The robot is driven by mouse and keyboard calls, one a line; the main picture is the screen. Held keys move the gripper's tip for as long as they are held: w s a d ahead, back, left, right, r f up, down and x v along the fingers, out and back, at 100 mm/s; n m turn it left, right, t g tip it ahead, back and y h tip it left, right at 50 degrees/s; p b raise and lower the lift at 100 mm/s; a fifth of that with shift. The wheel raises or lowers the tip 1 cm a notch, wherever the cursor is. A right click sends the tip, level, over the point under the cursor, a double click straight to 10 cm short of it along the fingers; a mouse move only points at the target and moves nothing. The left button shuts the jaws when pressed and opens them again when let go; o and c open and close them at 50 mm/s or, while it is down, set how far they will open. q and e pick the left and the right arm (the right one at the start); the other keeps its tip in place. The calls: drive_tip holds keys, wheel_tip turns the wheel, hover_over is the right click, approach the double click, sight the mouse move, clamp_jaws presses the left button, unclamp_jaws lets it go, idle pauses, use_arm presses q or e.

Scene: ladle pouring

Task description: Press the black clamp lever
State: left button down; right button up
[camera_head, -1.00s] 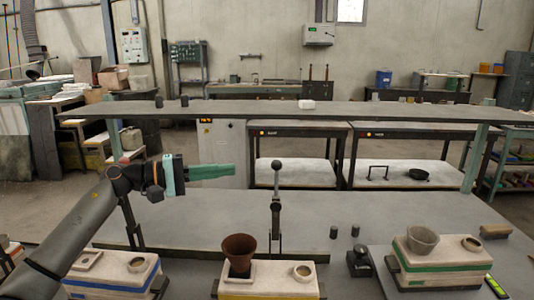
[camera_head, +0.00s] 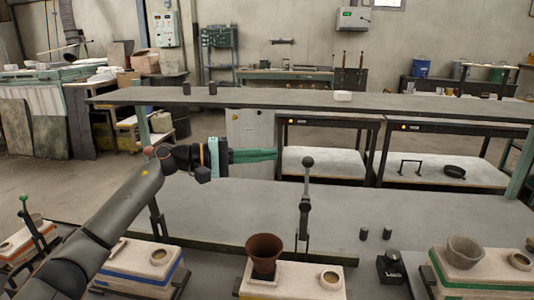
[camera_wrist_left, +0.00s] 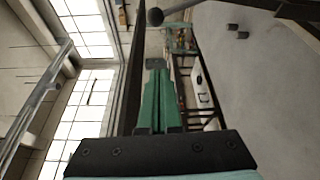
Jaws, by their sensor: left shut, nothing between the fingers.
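The black clamp lever (camera_head: 306,205) stands upright behind the middle mold, with a dark ball knob on top. My left gripper (camera_head: 275,155) is shut and empty. It points right, and its green fingertips end a short way left of the knob, at about the knob's height in the picture. In the left wrist view the green fingers (camera_wrist_left: 156,68) lie together, and a dark ball knob on a rod (camera_wrist_left: 155,17) shows beyond their tips. I see no contact between fingers and lever. My right gripper is not in view.
The middle mold (camera_head: 290,280) carries a brown funnel cup (camera_head: 264,252). Other molds stand left (camera_head: 140,265) and right (camera_head: 485,272). A green-knobbed lever (camera_head: 27,210) stands at far left. A red knob (camera_head: 148,150) shows by my arm. Two small dark cylinders (camera_head: 375,234) stand right of the lever.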

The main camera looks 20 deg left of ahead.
use_arm(q)
drive_tip(key=p+x, duration=0.2)
drive_tip(key=x, duration=0.6)
drive_tip(key=s, duration=0.1)
drive_tip(key=s+p, duration=0.1)
drive_tip(key=s, duration=0.2)
drive_tip(key=shift+d+r, duration=0.2)
drive_tip(key=shift+d, duration=0.15)
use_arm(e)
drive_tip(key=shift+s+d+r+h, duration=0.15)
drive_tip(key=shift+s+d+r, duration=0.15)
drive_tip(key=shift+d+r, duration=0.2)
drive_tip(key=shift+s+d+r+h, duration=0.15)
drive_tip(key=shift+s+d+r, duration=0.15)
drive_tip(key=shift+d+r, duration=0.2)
use_arm(q)
drive_tip(key=shift+d, duration=0.1)
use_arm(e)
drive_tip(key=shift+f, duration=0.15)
